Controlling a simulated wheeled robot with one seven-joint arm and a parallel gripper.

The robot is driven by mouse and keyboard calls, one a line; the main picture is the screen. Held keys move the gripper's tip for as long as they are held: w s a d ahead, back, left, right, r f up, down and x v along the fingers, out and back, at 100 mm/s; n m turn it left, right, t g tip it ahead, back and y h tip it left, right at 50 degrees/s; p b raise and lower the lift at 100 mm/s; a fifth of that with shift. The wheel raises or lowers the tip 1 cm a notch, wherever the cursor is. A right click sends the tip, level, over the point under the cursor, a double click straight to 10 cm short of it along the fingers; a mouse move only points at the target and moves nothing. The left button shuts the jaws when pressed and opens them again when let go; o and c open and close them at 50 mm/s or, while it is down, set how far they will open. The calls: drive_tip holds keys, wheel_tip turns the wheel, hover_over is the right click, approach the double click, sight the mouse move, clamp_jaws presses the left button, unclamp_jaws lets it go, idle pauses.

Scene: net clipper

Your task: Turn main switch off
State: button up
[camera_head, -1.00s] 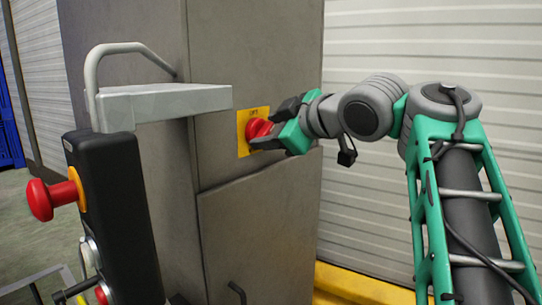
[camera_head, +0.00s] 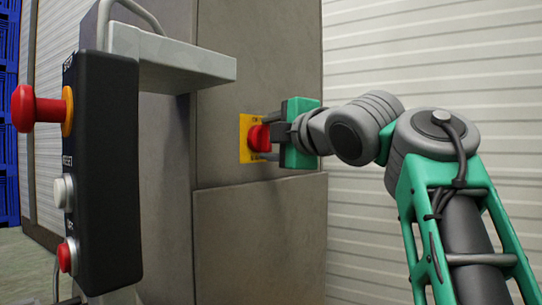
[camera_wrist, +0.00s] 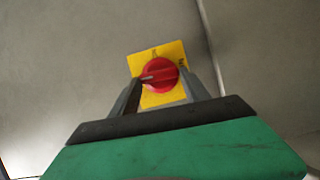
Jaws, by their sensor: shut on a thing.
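The main switch is a red rotary knob (camera_head: 259,138) on a square yellow plate (camera_head: 244,148) on the grey cabinet's face. The plate has small dark lettering. My gripper (camera_head: 272,139) is at the knob, one finger above it and one below, shut on it. In the wrist view the red knob (camera_wrist: 160,74) sits between my two grey fingertips. A pale pointer mark on the knob points left in that view, and the yellow plate (camera_wrist: 179,53) looks tilted there. Exact finger contact is partly hidden.
A black control box (camera_head: 108,170) with a red mushroom button (camera_head: 36,108) and smaller buttons stands at the left. The grey cabinet (camera_head: 262,235) fills the middle. A white ribbed wall (camera_head: 430,50) is behind my arm.

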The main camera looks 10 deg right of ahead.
drive_tip(key=shift+f+n+b, duration=0.1)
drive_tip(key=shift+n+b, duration=0.3)
drive_tip(key=shift+b, duration=0.05)
drive_tip(key=o, duration=1.4)
drive_tip(key=p+v, duration=0.1)
drive_tip(key=v, duration=0.6)
drive_tip(key=shift+s+f, duration=0.1)
drive_tip(key=shift+s, duration=0.25)
